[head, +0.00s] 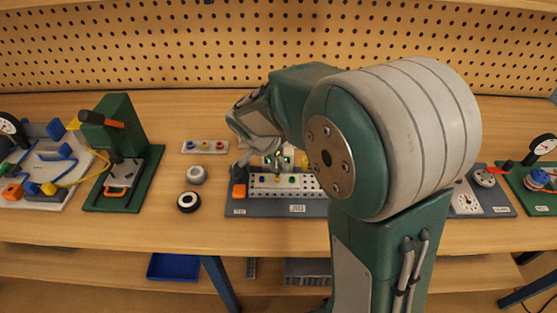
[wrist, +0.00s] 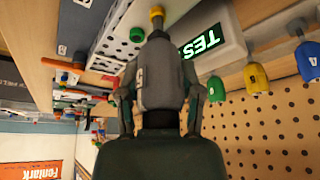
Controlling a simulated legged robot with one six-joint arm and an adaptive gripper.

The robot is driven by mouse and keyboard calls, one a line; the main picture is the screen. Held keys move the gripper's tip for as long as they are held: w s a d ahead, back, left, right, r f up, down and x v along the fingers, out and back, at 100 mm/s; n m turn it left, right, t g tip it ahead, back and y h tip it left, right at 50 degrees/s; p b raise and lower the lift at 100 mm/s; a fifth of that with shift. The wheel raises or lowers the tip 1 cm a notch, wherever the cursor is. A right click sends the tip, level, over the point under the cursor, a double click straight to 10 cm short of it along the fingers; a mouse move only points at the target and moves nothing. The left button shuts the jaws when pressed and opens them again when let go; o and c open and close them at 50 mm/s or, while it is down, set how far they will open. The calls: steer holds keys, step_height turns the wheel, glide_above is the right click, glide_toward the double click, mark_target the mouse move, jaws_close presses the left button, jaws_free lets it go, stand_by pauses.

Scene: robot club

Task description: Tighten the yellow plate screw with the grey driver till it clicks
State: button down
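My gripper (wrist: 158,92) is shut around the grey driver (wrist: 157,65), with a finger on each side of its body. The driver's narrow end points to the top of the wrist view, at a small yellow piece (wrist: 157,13), apparently the yellow plate screw. They look in line and very close; I cannot tell whether they touch.
A green press (head: 116,130) stands left, and a dial fixture (head: 543,145) right. A black-and-white ring (head: 188,202) lies left of the plate.

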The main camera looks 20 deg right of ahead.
steer(key=shift+f, duration=0.1)
steer(key=m+g, duration=0.2)
steer(key=m, duration=0.3)
steer(key=shift+m, duration=0.4)
steer(key=m+g, duration=0.1)
steer(key=m, duration=0.2)
steer(key=m+g, duration=0.1)
steer(key=m, duration=0.2)
steer(key=shift+m+g+y, duration=0.4)
steer(key=shift+c, duration=1)
jaws_free()
steer(key=shift+w, duration=0.2)
steer(key=shift+s, duration=0.1)
